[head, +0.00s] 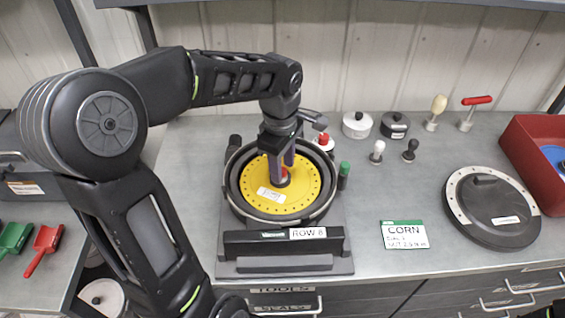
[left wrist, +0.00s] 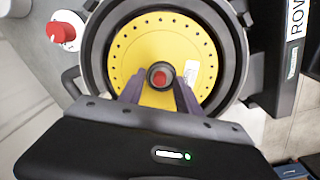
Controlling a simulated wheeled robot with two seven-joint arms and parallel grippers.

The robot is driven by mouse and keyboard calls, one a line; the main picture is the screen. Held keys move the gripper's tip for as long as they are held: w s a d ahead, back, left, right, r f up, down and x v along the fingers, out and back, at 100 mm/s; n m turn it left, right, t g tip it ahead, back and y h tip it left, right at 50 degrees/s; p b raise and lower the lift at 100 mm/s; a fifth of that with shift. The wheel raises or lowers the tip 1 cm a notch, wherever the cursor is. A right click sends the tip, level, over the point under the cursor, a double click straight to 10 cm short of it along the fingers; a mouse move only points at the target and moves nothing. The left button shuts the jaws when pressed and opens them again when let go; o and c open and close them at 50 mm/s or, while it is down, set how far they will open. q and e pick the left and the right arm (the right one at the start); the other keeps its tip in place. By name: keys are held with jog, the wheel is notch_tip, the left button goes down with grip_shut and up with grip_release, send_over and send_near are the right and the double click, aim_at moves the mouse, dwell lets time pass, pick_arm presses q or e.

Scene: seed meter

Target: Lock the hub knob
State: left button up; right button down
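The seed meter's yellow disc (head: 298,195) sits in a round black housing (head: 233,190) on the bench. The hub knob is at the disc's centre, with a red middle (head: 283,172) and a dark ring around it in the left wrist view (left wrist: 161,77). My left gripper (head: 280,165) points down over the hub. Its two fingers (left wrist: 160,88) stand apart, one on each side of the knob. They look open, with no clear contact. The gripper hides part of the hub in the head view.
A ROW 8 label (head: 308,233) is on the housing's front bar. A CORN card (head: 404,234), a black round lid (head: 492,207) and a red bin (head: 535,165) lie to the right.

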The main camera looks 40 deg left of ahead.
pick_arm(q)
grip_shut()
dwell(0.5)
